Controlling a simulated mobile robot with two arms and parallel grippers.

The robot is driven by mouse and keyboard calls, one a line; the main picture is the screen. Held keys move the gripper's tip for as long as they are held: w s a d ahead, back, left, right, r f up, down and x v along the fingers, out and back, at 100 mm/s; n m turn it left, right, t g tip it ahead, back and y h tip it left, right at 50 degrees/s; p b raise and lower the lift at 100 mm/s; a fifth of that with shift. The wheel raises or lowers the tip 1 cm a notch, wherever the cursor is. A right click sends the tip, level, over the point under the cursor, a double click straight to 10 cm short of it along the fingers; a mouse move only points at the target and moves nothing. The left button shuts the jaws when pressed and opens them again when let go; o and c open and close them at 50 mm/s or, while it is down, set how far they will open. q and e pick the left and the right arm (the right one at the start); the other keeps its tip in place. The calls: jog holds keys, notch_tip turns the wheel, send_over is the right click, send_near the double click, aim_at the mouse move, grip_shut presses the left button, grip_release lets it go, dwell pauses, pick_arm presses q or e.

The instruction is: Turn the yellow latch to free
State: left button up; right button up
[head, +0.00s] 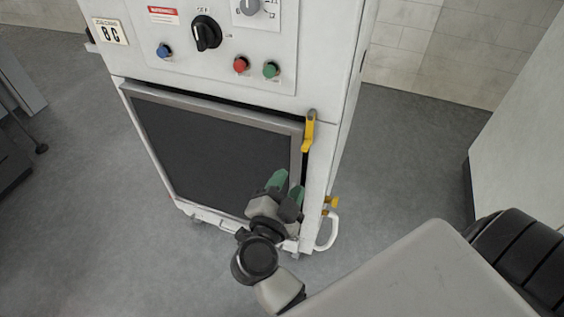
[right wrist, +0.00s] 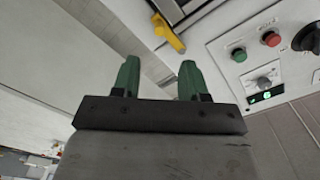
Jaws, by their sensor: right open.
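The yellow latch (head: 308,131) sits at the upper right corner of the washer's door frame. It hangs down from a pivot, with its lower end bent toward the door. It also shows in the right wrist view (right wrist: 168,33), beyond my fingertips and near the door's edge. My right gripper (head: 285,184) is in front of the door's lower right part, below the latch in the picture. Its two green fingers are apart with nothing between them, as the right wrist view (right wrist: 158,75) shows. It is not touching the latch. My left gripper is not in view.
The dark door panel (head: 215,145) is framed in grey metal. Above it are a black knob (head: 207,33) and blue, red and green buttons. A white handle (head: 328,232) and a small yellow part (head: 331,202) stick out at the lower right. Grey floor lies open right of the washer.

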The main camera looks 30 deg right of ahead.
aim_at(304, 150)
jog(key=x, duration=1)
jog(key=shift+w+d, duration=0.15)
jog(key=shift+d, duration=0.1)
jog(key=shift+c, duration=0.2)
grip_shut()
